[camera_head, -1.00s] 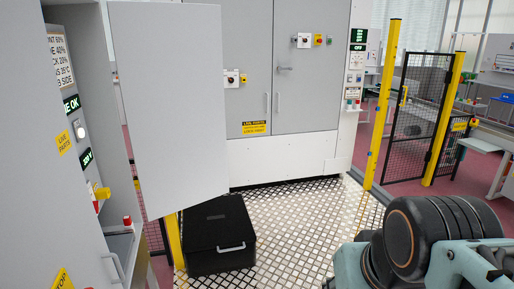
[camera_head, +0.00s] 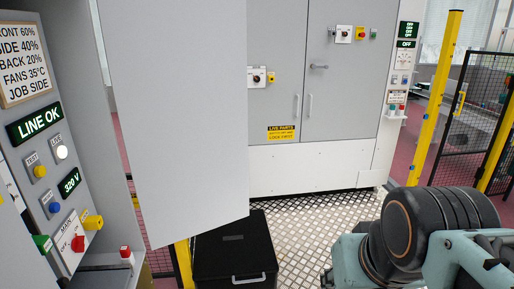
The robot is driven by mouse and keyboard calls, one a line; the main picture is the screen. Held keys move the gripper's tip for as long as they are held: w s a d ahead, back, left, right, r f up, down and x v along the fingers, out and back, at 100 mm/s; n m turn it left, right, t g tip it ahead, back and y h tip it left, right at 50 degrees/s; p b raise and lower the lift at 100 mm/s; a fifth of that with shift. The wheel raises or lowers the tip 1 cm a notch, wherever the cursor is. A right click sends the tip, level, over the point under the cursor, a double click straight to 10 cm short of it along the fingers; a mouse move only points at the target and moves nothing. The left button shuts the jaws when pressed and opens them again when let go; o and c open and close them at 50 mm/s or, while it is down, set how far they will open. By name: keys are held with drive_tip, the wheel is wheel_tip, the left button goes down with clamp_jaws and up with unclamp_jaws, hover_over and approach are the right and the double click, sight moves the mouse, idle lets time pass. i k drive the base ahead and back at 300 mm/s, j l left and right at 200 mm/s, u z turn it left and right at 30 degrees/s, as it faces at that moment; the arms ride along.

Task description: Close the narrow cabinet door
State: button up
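The narrow cabinet door (camera_head: 180,110) is a plain light-grey panel standing open at the left of the view. My arm, teal and black, shows at the lower right, well apart from the door. My gripper is outside the picture.
A black box (camera_head: 236,248) with a handle stands on the chequered metal floor (camera_head: 310,230) below the door. A closed grey double-door cabinet (camera_head: 340,100) stands behind. Yellow posts (camera_head: 437,95) and black mesh fencing are at the right. The middle floor is clear.

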sight(178, 69)
drive_tip(key=i+z, duration=0.35)
drive_tip(key=i, duration=0.8)
drive_tip(key=i+u, duration=0.3)
drive_tip(key=i, duration=0.2)
drive_tip(key=i+l+u, duration=0.2)
drive_tip(key=i+u, duration=0.15)
drive_tip(key=i, duration=0.15)
